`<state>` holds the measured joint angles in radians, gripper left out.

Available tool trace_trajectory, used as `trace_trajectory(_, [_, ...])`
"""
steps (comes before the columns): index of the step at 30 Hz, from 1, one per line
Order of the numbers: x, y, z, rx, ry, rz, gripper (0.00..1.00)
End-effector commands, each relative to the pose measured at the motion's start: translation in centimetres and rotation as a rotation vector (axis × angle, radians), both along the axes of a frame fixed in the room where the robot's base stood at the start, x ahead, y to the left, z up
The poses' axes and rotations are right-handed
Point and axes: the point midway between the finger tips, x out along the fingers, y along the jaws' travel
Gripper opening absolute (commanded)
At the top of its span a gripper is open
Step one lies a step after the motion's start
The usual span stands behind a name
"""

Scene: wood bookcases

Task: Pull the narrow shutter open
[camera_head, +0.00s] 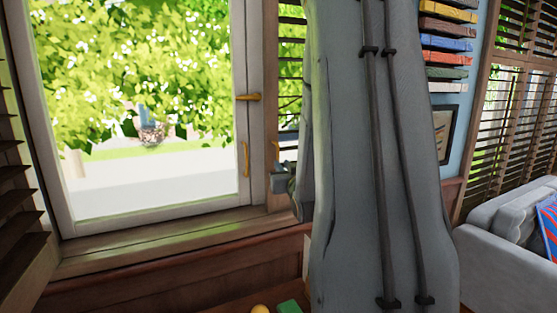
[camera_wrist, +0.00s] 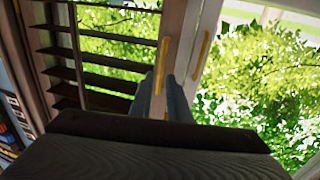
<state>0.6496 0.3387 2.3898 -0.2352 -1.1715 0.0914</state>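The narrow slatted shutter (camera_head: 290,62) stands right of the window, partly hidden by my arm; in the wrist view its dark slats (camera_wrist: 100,58) are at upper left. Its thin yellow handle (camera_head: 276,150) is upright on the frame and shows in the wrist view (camera_wrist: 162,66). My gripper (camera_head: 283,178) is at the handle's lower end. In the wrist view my two grey fingertips (camera_wrist: 161,82) stand apart, with the handle's end in line between them. A gap shows between fingers and handle; I cannot tell whether the handle lies between them in depth.
The window (camera_head: 140,212) beside the shutter has its own yellow handle (camera_head: 245,159) close by, and a yellow latch (camera_head: 248,97). A wooden sill (camera_head: 170,240) runs below. Another slatted shutter (camera_head: 15,200) is at far left. A grey sofa (camera_head: 490,250) stands at right.

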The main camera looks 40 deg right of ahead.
Motion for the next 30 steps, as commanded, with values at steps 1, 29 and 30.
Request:
trace_trajectory(1, [0.6, -0.2, 0.0, 0.001, 0.002, 0.001, 0.16])
trace_trajectory(29, [6.2, -2.7, -0.1, 0.002, 0.004, 0.001, 0.0])
trace_trajectory(30, [6.2, -2.8, -0.1, 0.002, 0.004, 0.001, 0.0])
